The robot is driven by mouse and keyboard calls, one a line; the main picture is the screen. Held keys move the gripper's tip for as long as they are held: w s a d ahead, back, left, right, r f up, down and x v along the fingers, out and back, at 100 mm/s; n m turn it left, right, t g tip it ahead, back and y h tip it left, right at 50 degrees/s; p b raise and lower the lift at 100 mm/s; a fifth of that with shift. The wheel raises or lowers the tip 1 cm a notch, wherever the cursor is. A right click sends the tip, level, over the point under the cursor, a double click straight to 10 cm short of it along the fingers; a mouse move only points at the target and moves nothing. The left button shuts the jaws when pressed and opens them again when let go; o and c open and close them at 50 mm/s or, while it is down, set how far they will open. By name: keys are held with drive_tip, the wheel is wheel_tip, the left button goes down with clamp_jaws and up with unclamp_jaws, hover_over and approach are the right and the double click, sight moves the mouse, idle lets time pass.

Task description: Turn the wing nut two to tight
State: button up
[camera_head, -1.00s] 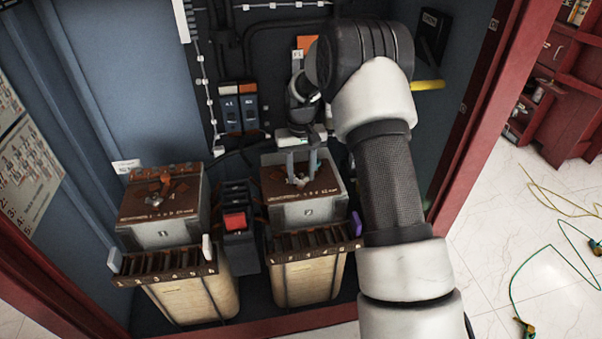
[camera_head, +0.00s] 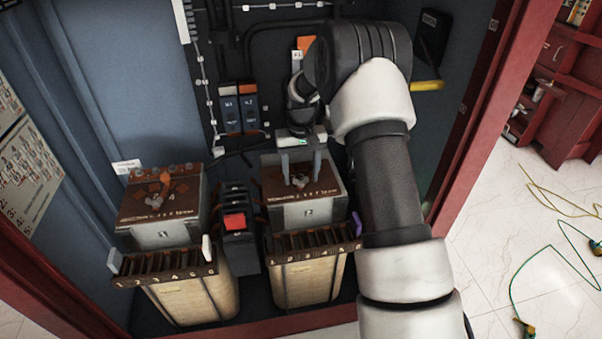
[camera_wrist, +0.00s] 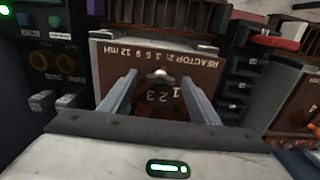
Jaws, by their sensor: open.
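The right-hand unit, marked 2, has a brown top plate (camera_head: 330,187), and a small metal wing nut (camera_head: 301,182) sits on it. In the wrist view the wing nut (camera_wrist: 160,73) shows as a pale metal piece above the printed digits 1, 2, 3 on the brown plate (camera_wrist: 118,60). My gripper (camera_head: 301,176) points down over this unit. In the wrist view my gripper (camera_wrist: 159,78) is open, with one finger on each side of the wing nut and visible gaps between. How deep the fingertips reach is hard to tell.
A similar unit (camera_head: 163,205) with its own wing nut (camera_head: 154,201) stands at the left. A black block with a red switch (camera_head: 235,221) stands between the units. Slotted numbered strips (camera_head: 165,262) run along their fronts. Cabinet walls close in both sides.

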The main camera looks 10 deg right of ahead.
sight(301, 178)
drive_tip(key=shift+r, duration=0.15)
wheel_tip(301, 178, up, 17)
drive_tip(key=p, duration=0.1)
drive_tip(key=shift+r, duration=0.1)
idle(0.3)
